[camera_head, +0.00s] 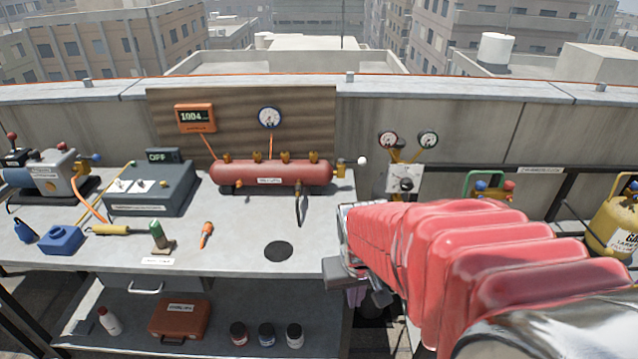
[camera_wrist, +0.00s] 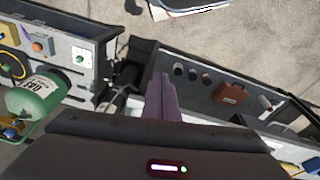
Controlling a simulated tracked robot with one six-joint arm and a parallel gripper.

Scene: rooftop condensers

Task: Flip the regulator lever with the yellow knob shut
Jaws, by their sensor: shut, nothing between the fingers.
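A regulator (camera_head: 404,178) with two round dial gauges and brass fittings stands at the wall behind the bench's right end. Its lower part is hidden behind my red-sleeved arm. I cannot make out a lever with a yellow knob on it, nor its position. My gripper (camera_head: 357,298) is partly hidden by its own wrist in the head view, at the right edge of the bench and low. In the wrist view, my gripper (camera_wrist: 164,85) shows its purple fingers together, with nothing between them. It is apart from the regulator.
A red cylinder tank (camera_head: 270,172) lies on the bench (camera_head: 225,265), with a grey box (camera_head: 150,190) to its left. Small tools lie in front. A yellow gas bottle (camera_head: 610,225) stands far right. The lower shelf holds a brown case (camera_head: 178,320) and small jars.

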